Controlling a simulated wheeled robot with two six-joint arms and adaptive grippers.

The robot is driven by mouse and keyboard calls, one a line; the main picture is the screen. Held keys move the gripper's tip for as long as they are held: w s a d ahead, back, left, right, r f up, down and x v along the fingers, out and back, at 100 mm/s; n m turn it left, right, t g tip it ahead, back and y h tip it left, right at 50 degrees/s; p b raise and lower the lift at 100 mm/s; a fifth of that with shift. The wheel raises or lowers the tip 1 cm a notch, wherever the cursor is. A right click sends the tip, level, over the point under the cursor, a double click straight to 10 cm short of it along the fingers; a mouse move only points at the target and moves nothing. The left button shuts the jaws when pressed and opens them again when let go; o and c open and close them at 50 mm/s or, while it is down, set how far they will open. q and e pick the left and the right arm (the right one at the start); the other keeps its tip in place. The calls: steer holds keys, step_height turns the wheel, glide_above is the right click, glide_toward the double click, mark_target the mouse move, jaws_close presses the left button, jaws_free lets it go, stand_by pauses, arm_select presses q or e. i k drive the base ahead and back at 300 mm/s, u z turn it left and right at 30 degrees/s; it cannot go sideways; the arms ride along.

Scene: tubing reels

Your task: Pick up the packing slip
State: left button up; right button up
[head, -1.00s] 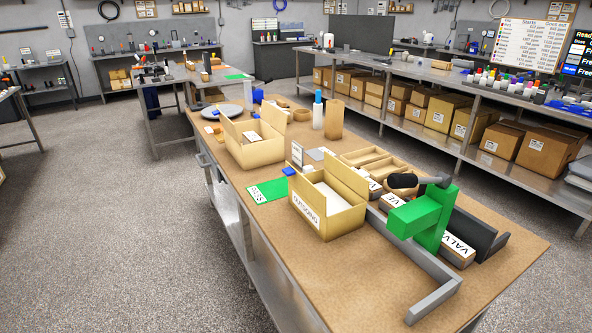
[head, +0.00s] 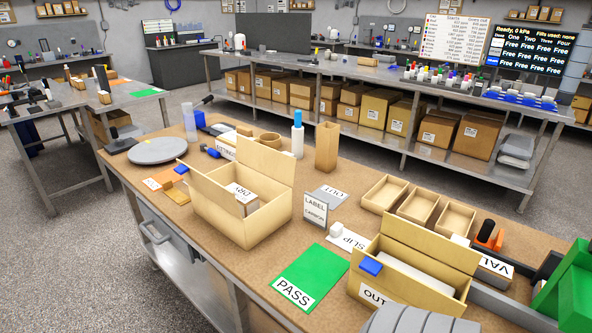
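A white card reading SLIP (head: 350,239) lies flat on the bench, between the green PASS mat and the open box marked OUT. A small white block (head: 336,230) stands at its left end. I see no other sheet that I can identify as the packing slip. The open cardboard box marked OUT (head: 372,296) holds a pale flat item (head: 418,281), and a blue block (head: 371,266) is at its left rim.
A green PASS mat (head: 312,274) lies near the bench's front edge. A larger open box (head: 265,222), an upright LABEL CARBON sign (head: 315,210), and several shallow trays (head: 385,194) stand around. A green fixture (head: 570,290) is at the right edge.

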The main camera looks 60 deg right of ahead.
mark_target(342, 238)
steer(key=i, duration=1.1)
steer(key=z, duration=2.3)
